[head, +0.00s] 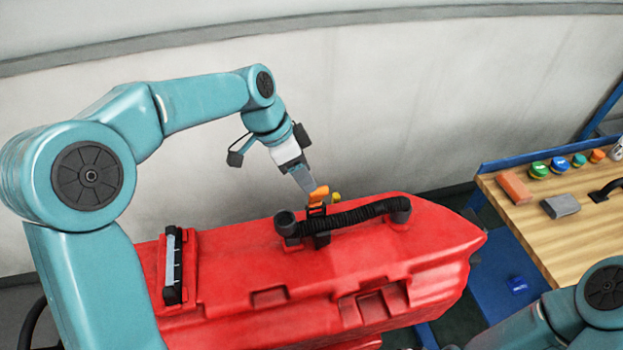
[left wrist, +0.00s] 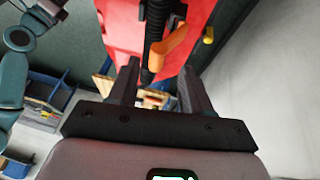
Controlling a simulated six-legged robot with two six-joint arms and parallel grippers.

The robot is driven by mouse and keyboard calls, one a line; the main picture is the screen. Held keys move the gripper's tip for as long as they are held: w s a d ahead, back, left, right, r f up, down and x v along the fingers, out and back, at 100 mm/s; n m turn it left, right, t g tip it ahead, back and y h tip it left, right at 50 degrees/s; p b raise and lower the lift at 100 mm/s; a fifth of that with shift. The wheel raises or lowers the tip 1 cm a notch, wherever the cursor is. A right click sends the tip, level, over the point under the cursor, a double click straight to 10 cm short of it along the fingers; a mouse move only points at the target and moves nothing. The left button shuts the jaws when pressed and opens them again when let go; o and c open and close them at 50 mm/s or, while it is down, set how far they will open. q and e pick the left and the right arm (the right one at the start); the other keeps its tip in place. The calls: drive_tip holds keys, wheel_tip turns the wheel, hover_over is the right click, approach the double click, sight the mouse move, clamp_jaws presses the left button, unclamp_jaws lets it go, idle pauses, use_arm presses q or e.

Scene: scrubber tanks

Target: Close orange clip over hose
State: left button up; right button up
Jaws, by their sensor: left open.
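The orange clip (head: 319,194) stands up at the black ribbed hose (head: 358,216) on top of the red tank (head: 300,262). In the left wrist view the orange clip (left wrist: 171,43) is tilted beside the hose (left wrist: 155,40), on its right, not lying across it. My left gripper (head: 309,188) is at the clip from above. In the left wrist view its two fingers (left wrist: 158,80) are apart, with the hose and the clip's lower end seen between and beyond them. Whether a finger touches the clip I cannot tell. My right gripper is out of view; only part of my right arm shows at lower right.
A small yellow part (head: 337,197) sits behind the clip. A black latch (head: 173,265) is on the tank's left side. A wooden workbench (head: 560,235) at right holds an orange block, a grey block and several coloured caps. A pale wall stands behind the tank.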

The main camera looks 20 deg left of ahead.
sight(318, 194)
use_arm(q)
drive_tip(key=x, duration=0.3)
drive_tip(key=shift+s+d+f, duration=0.1)
drive_tip(key=shift+s+d, duration=0.1)
drive_tip(key=shift+d, duration=0.15)
drive_tip(key=shift+s+d, duration=0.25)
drive_tip(key=shift+w+a+f, duration=0.5)
drive_tip(key=shift+w, duration=0.2)
drive_tip(key=shift+d, duration=0.1)
drive_tip(key=c, duration=0.4)
drive_tip(key=shift+s+d+r, duration=0.25)
drive_tip(key=shift+s, duration=0.1)
clamp_jaws()
drive_tip(key=shift+s+r, duration=0.1)
drive_tip(key=shift+w+a, duration=0.2)
drive_tip(key=shift+w, duration=0.05)
drive_tip(key=shift+d, duration=0.1)
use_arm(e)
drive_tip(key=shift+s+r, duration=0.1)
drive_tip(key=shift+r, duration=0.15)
